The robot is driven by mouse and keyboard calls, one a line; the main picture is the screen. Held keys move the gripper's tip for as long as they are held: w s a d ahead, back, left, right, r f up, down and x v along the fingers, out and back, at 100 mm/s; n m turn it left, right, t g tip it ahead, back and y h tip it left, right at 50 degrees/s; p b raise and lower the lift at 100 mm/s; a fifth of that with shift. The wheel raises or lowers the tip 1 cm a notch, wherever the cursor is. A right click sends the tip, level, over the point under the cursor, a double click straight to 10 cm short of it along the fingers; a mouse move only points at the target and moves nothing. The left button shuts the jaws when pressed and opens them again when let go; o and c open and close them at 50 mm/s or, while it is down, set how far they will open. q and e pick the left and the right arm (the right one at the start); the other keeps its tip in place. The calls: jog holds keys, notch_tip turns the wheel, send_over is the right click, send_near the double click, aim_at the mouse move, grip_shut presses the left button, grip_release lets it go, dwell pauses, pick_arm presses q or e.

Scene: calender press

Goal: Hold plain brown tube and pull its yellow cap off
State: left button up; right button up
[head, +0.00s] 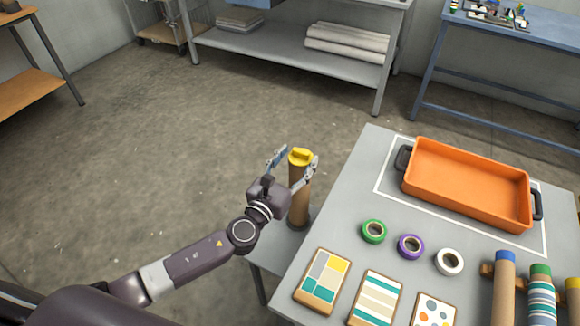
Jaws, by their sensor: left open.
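A plain brown tube (298,210) stands upright on a low grey surface beside the left edge of the table. Its yellow cap (301,157) sits on top. My left gripper (294,165) is open at the top of the tube, with one finger to the left of the cap and one to the right. I cannot tell whether either finger touches. The gripper's palm hides part of the tube's left side. My right gripper is not in view.
An orange tray (465,185) with dark handles is on the grey table (345,215). Green (374,231), purple (410,246) and white (449,261) tape rolls and patterned cards (323,281) lie nearer. Other capped tubes (503,290) lie at right. Floor left of the arm is clear.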

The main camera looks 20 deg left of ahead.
pick_arm(q)
jog(key=shift+w+d, duration=0.15)
jog(key=shift+w, duration=0.5)
jog(key=shift+w+d, duration=0.15)
jog(key=shift+w, duration=0.5)
jog(key=shift+c, duration=0.7)
